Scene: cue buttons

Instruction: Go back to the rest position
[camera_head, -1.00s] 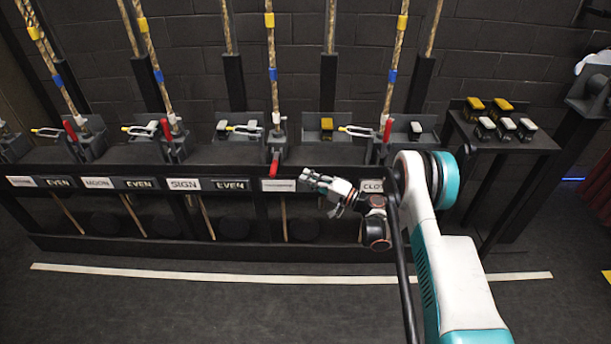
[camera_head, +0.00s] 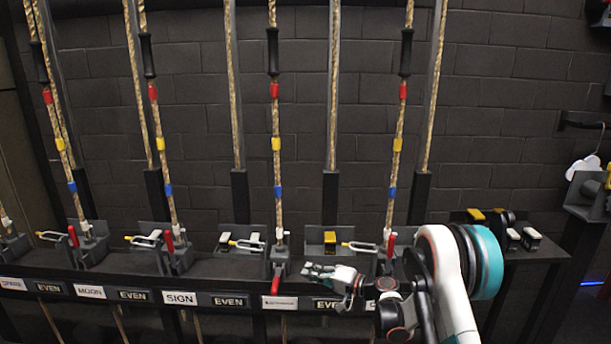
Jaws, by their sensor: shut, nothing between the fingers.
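My gripper (camera_head: 322,270) is shut and empty. It points left, in front of the black rail, just above the label strip and beside the red-handled lever (camera_head: 276,280). My white and teal arm reaches in from the lower right. Behind the gripper stands a grey bracket with a yellow button block (camera_head: 330,237). I cannot tell whether the gripper touches the rail.
Ropes with red, yellow and blue bands (camera_head: 276,143) rise along the rail. Labels such as SIGN (camera_head: 180,298) line its front. A black side table (camera_head: 530,252) with several buttons stands at right, partly behind my arm. The brick wall (camera_head: 480,110) is behind.

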